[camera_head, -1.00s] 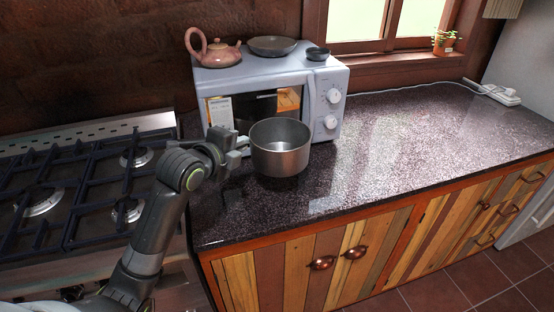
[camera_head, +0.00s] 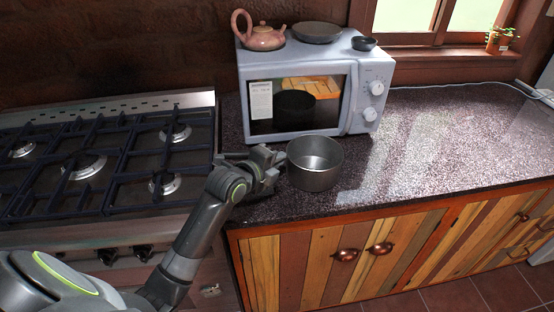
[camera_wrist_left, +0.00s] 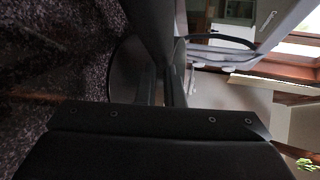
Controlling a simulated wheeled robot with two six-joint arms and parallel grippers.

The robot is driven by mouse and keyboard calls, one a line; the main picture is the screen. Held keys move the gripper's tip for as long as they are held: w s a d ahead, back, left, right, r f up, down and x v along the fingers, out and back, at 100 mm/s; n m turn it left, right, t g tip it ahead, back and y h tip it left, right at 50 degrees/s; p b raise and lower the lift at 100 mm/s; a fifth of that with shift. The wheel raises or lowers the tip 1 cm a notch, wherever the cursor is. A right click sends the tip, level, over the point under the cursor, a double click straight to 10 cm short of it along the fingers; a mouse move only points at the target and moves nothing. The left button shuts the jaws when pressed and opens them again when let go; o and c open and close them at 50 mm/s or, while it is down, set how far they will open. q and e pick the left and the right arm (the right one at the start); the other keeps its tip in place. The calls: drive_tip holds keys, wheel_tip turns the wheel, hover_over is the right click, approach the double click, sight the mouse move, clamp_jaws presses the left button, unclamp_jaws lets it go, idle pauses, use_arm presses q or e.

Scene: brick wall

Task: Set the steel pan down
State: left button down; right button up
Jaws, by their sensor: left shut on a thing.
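The steel pan (camera_head: 315,180) is a grey, round, open pot, upright at the left end of the dark speckled counter (camera_head: 430,150), in front of the microwave. I cannot tell for sure whether its base touches the counter. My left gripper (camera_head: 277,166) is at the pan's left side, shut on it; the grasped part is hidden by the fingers. In the left wrist view, the gripper fingers (camera_wrist_left: 165,80) are close together, and the pan's dark rounded side (camera_wrist_left: 123,72) shows partly behind them. My right gripper is in neither view.
A white microwave (camera_head: 310,60) stands behind the pan, with a pink teapot (camera_head: 264,38), a shallow dish (camera_head: 316,32) and a small dark bowl (camera_head: 364,44) on top. A gas stove (camera_head: 100,170) is on the left. The counter to the right is clear.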

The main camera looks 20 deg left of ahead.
use_arm(q)
drive_tip(key=c, duration=1.6)
unclamp_jaws()
drive_tip(key=shift+o, duration=0.2)
drive_tip(key=shift+r, duration=0.1)
drive_tip(key=v, duration=1.2)
drive_tip(key=shift+b, duration=0.45)
drive_tip(key=shift+s, duration=0.1)
